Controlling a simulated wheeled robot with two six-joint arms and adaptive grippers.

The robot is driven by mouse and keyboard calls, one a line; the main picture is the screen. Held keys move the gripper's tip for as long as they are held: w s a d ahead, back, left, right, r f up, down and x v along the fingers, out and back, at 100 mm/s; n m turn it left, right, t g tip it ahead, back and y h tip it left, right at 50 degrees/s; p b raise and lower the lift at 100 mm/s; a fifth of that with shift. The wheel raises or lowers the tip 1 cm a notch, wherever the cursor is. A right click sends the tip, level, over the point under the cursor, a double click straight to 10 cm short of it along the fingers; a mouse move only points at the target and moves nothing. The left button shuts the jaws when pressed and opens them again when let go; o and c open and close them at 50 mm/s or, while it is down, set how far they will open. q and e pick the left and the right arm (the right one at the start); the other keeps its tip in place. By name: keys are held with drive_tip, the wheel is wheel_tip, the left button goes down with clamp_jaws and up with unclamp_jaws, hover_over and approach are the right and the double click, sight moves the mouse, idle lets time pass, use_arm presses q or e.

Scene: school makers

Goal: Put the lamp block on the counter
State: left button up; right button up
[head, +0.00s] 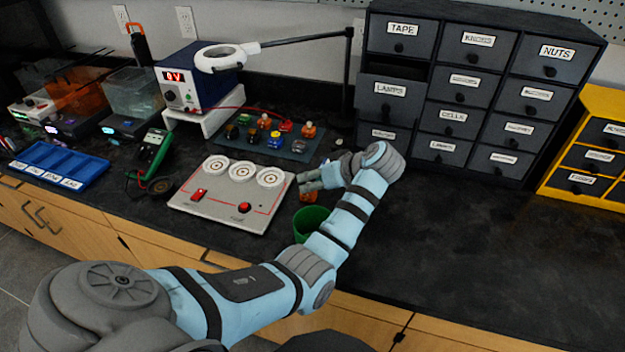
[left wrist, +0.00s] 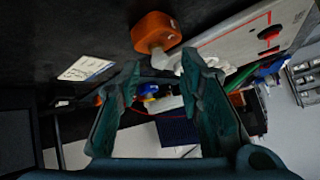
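An orange lamp block (head: 308,197) stands on the dark counter (head: 470,240), just right of the grey circuit panel, partly hidden by my left gripper. In the left wrist view the orange block (left wrist: 155,30) with its pale bulb end is just beyond the fingertips, apparently apart from them. My left gripper (head: 304,181) is above and beside the block. In the left wrist view its two fingers (left wrist: 165,85) are spread with nothing held between them. My right gripper is in neither view.
The circuit panel (head: 228,193) and a green cup (head: 305,224) are close to the gripper. Several coloured blocks sit on a grey mat (head: 290,152) behind. The LAMPS drawer (head: 388,104) in the dark cabinet is pulled out. The counter at right is clear.

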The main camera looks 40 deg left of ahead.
use_arm(q)
drive_tip(key=p+v, duration=0.1)
drive_tip(key=v, duration=0.9)
drive_tip(key=shift+d+r+p, duration=0.3)
drive_tip(key=shift+p, duration=0.05)
